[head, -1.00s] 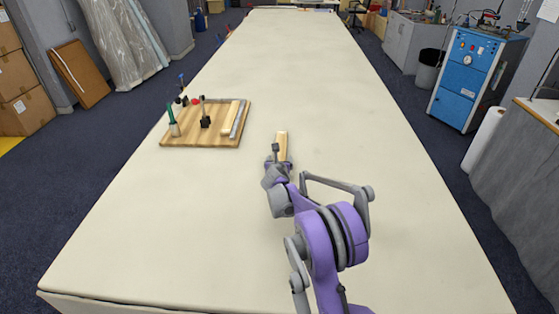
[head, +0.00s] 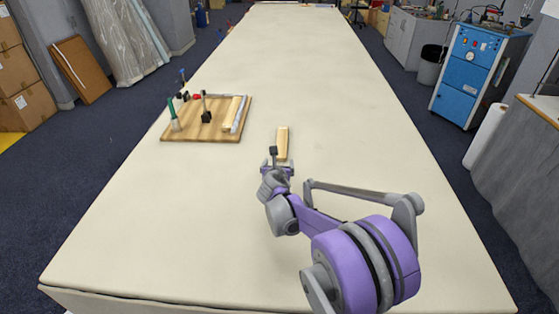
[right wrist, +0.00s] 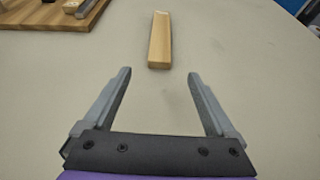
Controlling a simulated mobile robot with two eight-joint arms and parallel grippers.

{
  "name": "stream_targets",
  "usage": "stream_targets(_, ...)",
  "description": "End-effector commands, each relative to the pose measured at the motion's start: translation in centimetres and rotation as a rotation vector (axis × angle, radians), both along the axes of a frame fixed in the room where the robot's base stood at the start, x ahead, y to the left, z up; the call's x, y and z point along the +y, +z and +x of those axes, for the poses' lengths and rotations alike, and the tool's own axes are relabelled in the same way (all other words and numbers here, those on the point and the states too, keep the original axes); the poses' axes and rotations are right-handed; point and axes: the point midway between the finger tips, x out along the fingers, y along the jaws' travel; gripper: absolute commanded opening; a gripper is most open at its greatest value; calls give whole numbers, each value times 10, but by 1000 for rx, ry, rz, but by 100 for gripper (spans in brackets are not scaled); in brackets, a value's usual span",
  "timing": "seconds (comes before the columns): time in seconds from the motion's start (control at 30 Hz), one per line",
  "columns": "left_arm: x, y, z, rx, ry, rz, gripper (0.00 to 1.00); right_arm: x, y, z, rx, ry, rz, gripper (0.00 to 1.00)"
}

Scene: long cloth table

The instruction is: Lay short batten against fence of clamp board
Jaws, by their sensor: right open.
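The short batten (head: 282,142) is a pale wooden bar lying flat on the cloth table, right of the clamp board. The clamp board (head: 190,135) is a wooden board with a grey fence (head: 243,112) along its right side. Another pale wooden strip (head: 230,110) lies on the board beside the fence. My right gripper (head: 278,168) is at the near end of the batten. In the right wrist view the open, empty gripper (right wrist: 159,75) points at the batten (right wrist: 160,42), which lies just beyond the fingertips, roughly centred between them. My left gripper is out of view.
Clamps stand on the board, one with a green handle (head: 173,113) and a dark upright one (head: 206,112). The board's corner shows in the right wrist view (right wrist: 50,17). The cloth table (head: 380,170) is clear around the batten and far beyond.

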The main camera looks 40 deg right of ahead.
Motion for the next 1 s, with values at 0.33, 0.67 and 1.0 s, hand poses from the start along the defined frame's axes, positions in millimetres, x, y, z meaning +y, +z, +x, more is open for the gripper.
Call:
stream_targets(0.33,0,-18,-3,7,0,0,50,-55,7,66,72,-4,61,91)
stream_targets(0.67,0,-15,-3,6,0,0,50,-83,-8,99,81,0,68,91)
stream_targets(1.0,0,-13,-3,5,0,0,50,-97,-21,116,80,1,69,91)
